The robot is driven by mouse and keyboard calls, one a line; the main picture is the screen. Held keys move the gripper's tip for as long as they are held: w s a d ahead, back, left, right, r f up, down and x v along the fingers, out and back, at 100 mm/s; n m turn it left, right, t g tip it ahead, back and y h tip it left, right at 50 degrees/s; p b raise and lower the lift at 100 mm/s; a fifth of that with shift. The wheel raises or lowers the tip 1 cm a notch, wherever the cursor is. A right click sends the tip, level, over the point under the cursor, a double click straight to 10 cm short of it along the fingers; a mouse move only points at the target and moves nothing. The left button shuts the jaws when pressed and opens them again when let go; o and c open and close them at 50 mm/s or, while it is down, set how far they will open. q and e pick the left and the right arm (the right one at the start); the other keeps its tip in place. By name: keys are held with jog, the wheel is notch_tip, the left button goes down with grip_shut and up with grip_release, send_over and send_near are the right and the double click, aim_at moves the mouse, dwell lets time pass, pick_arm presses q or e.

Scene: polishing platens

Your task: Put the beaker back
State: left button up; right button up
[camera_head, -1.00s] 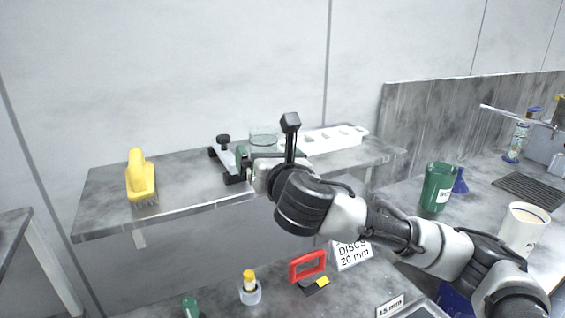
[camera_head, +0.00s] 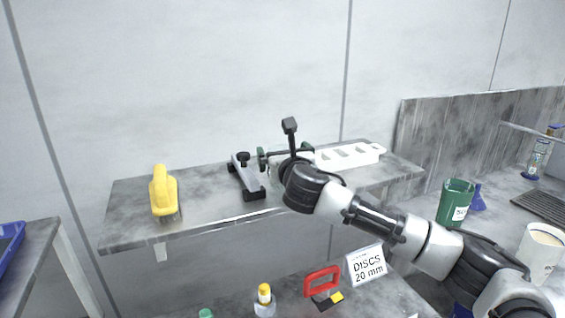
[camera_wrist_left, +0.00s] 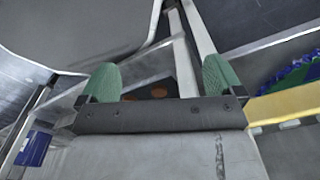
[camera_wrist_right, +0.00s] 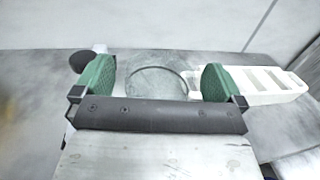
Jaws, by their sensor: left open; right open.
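The beaker is a clear round glass (camera_wrist_right: 157,80) in the right wrist view, standing on the grey shelf (camera_head: 205,196) between my right gripper's fingers, with no clear contact. My right gripper (camera_wrist_right: 158,80) has its green finger pads wide apart on either side of it. In the head view the right gripper (camera_head: 281,155) is over the shelf, and I cannot make out the beaker clearly there behind it. My left gripper (camera_wrist_left: 162,75) is open with nothing between its pads in the left wrist view. It does not show in the head view.
A dark clamp-like fixture (camera_head: 246,177) stands just left of the right gripper, and a white slotted rack (camera_head: 350,155) just right. A yellow brush (camera_head: 163,190) is at the shelf's left. Below are a red-handled tool (camera_head: 322,281) and a discs sign (camera_head: 367,266).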

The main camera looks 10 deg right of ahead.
jog(key=shift+w, duration=0.35)
jog(key=shift+s, duration=0.1)
jog(key=shift+c, duration=0.2)
jog(key=c, duration=1)
jog(key=shift+c, duration=0.2)
